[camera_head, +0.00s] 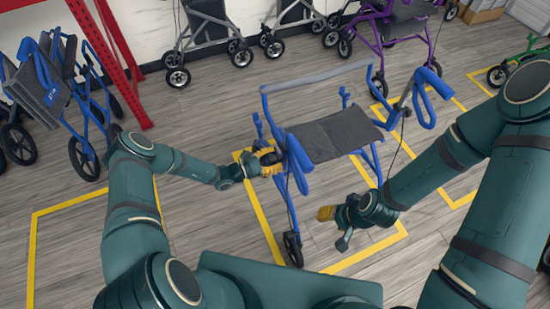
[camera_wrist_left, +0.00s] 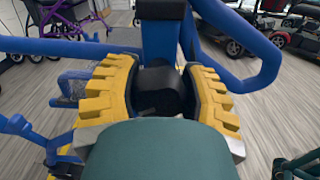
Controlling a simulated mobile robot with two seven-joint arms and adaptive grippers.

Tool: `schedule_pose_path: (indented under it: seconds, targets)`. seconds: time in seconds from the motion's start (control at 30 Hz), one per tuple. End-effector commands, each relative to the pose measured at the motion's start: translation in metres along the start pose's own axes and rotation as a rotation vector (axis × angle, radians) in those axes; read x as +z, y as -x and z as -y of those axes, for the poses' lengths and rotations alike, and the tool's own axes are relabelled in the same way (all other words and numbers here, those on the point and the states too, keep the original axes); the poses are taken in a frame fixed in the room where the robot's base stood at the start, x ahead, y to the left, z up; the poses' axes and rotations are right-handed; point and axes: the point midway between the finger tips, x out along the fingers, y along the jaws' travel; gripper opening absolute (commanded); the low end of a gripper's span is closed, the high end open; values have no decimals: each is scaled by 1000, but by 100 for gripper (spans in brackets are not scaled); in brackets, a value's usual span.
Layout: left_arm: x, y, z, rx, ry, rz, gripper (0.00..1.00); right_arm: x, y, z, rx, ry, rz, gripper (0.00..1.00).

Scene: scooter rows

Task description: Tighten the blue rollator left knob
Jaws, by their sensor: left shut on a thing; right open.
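The blue rollator (camera_head: 335,131) stands upright inside a yellow floor outline, with a dark seat and blue handles. My left gripper (camera_head: 268,161) is at the left side of its frame, below the left handle. In the left wrist view my left gripper (camera_wrist_left: 160,95) has its yellow toothed fingers on both sides of a black knob (camera_wrist_left: 160,90), shut on it. The knob sits at a blue upright tube of the frame; its far side is hidden. My right gripper (camera_head: 334,222) is open and empty, in front of the rollator and apart from it.
A folded blue rollator (camera_head: 52,90) stands at the left beside a red rack post (camera_head: 118,60). Grey walkers (camera_head: 205,35) and a purple one (camera_head: 395,25) line the back. A green one (camera_head: 525,60) is at the right.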

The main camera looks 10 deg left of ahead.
Motion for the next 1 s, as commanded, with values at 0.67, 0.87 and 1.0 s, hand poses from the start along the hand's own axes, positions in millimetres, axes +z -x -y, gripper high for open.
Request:
schedule_pose_path:
  seconds: [0.67, 0.87, 1.0]
  targets:
    - [-1, 2, 1, 2, -639, -4, 9, 2, 17, 6, 0, -1, 8, 47]
    - [-1, 2, 1, 3, -830, -5, 9, 2, 23, 8, -1, -2, 11, 47]
    - [-2, 2, 2, 1, -963, -5, 9, 1, 26, 10, 0, -3, 9, 47]
